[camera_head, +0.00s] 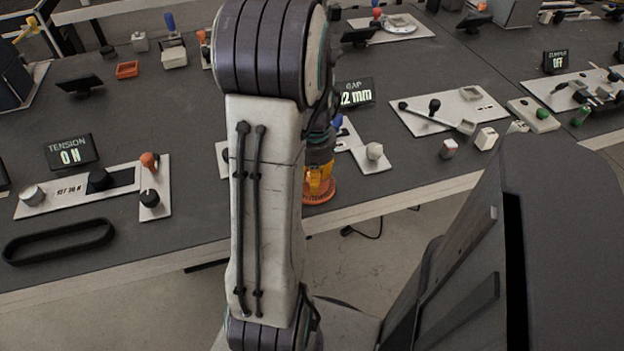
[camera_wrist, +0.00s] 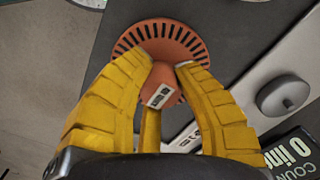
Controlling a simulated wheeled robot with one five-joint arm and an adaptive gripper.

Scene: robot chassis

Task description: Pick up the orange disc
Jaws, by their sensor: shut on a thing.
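The orange disc (camera_wrist: 191,47) is round with a ring of dark slots and a central knob with a small white label. In the wrist view my gripper (camera_wrist: 166,68) has its yellow fingers closed around that knob. In the head view the orange disc (camera_head: 318,193) shows at the front edge of the bench, just under the yellow fingers of my gripper (camera_head: 319,182). My arm hides part of this area. I cannot tell whether the disc touches the bench top.
A black belt loop (camera_head: 58,241) lies at the bench's front left. The TENSION display (camera_head: 71,151) stands behind a plate with knobs. A panel with a white knob (camera_head: 374,152) is right of my gripper. Open floor lies in front of the bench.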

